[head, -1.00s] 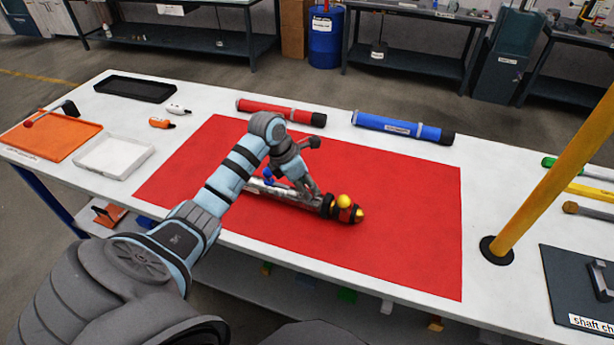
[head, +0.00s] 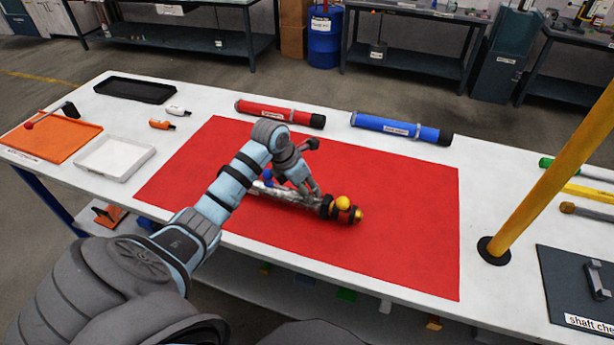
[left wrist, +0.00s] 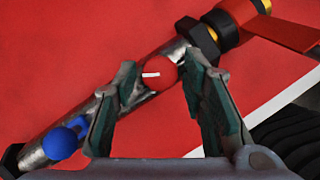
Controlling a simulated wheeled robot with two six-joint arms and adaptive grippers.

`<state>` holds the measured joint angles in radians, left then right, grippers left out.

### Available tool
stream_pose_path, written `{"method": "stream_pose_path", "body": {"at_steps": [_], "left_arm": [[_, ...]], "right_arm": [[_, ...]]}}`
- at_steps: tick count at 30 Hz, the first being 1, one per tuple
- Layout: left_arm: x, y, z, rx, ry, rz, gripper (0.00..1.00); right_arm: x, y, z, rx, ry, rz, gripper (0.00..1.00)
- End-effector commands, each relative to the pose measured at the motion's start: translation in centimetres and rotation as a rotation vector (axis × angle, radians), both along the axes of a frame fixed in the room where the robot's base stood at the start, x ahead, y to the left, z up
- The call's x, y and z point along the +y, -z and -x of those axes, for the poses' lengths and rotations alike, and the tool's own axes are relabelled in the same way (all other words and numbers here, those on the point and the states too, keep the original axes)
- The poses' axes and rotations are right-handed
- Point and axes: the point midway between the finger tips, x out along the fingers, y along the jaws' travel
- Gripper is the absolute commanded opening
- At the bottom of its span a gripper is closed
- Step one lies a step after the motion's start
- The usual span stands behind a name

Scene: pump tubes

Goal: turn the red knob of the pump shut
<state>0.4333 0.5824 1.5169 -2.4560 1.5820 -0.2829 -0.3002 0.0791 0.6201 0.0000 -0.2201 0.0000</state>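The pump (head: 266,189), a metal tube with dark collars and a red and yellow end, lies on the red mat. In the left wrist view the tube (left wrist: 82,112) runs diagonally. Its red knob (left wrist: 159,74) with a white mark line sits on top of the tube, and the line is roughly level in the picture. My left gripper (head: 308,190) is over the pump. Its fingers (left wrist: 157,68) stand on either side of the red knob, with small gaps. A blue knob (left wrist: 62,141) sits further along the tube. The head view hides the red knob. My right gripper is not in view.
A red tube (head: 280,113) and a blue tube (head: 400,128) lie behind the mat (head: 400,240). A yellow post (head: 545,175) stands at the right. Trays (head: 115,156) are at the left. The mat's right part is clear.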

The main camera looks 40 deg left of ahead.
Motion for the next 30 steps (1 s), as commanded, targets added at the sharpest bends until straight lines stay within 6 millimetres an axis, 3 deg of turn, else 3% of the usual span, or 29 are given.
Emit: {"method": "stream_pose_path", "body": {"at_steps": [11, 14, 24, 30], "left_arm": [[0.1, -0.5, 0.1, -0.001, -0.001, -0.002, 0.48], [0.4, -2.0, 0.7, -0.003, 0.000, -0.004, 0.48], [1.3, -10.0, 3.8, -0.002, 0.000, -0.004, 0.48], [1.3, -11.1, 4.4, 0.001, 0.000, 0.000, 0.48]], "right_arm": [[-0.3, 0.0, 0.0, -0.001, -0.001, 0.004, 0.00], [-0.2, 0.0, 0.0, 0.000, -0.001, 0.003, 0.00], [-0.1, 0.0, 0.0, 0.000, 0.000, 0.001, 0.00], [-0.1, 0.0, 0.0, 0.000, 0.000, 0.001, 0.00]]}}
